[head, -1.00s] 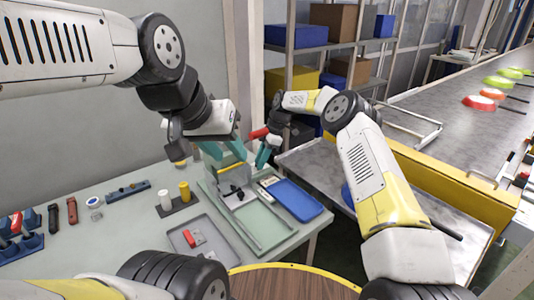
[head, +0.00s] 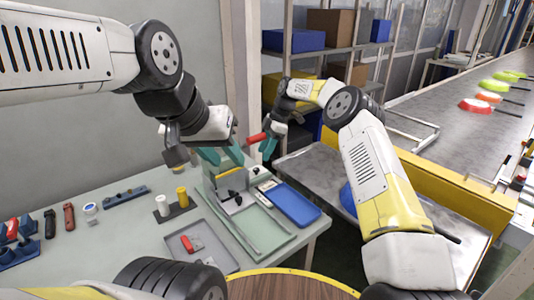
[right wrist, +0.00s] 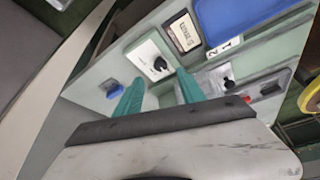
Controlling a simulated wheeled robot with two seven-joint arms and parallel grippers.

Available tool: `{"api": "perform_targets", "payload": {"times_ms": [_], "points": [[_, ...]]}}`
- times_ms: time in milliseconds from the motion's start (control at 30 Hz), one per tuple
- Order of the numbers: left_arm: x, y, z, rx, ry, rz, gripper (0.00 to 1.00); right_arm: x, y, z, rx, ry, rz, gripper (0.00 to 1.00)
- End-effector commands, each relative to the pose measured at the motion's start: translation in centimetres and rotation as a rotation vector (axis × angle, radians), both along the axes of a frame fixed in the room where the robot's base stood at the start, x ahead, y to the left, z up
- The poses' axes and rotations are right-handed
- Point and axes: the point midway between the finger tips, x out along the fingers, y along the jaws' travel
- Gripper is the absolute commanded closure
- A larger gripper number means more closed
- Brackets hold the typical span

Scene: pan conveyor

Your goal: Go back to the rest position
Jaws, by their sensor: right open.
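My left gripper (head: 221,156) hangs over the back of the table, just above a grey upright fixture (head: 232,183) with a yellow strip. Its teal fingers look spread, with nothing clear between them. My right gripper (head: 270,146) is to the right of the left one, raised above the fixture's right side. In the right wrist view its two teal fingers (right wrist: 157,92) stand apart with nothing held between them. A small red cylinder-like part (head: 256,138) shows beside the right gripper in the head view; I cannot tell what it belongs to.
The table holds a blue tray (head: 292,206), a grey tray (head: 214,254) with a red piece, white and yellow cylinders (head: 182,197), and tools at the left. A metal side table (head: 445,232) and conveyor (head: 455,130) with several pans lie right. Shelves stand behind.

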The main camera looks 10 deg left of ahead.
Motion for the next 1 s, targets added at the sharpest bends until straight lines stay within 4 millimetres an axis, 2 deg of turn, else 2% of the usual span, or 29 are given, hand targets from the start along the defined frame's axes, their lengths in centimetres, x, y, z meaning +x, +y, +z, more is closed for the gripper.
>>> {"api": "perform_targets", "payload": {"times_ms": [133,433,533,667,767,1000], "points": [[0.0,0.0,0.0,0.000,0.000,0.000,0.64,0.1,-0.4,0.9,0.000,0.000,0.001,0.53],[0.0,0.0,0.0,0.000,0.000,0.000,0.64,0.2,-0.4,1.1,-0.001,0.000,0.000,0.53],[0.0,0.0,0.0,0.000,0.000,0.000,0.64,0.0,-0.6,2.0,-0.008,-0.007,-0.015,0.53],[0.0,0.0,0.0,0.000,0.000,0.000,0.64,-0.7,-1.4,5.8,-0.037,-0.029,-0.079,0.53],[0.0,0.0,0.0,0.000,0.000,0.000,0.64,-2.0,-2.6,9.9,-0.070,-0.051,-0.172,0.53],[0.0,0.0,0.0,0.000,0.000,0.000,0.64,-6.8,-7.1,18.2,-0.132,-0.094,-0.455,0.53]]}}
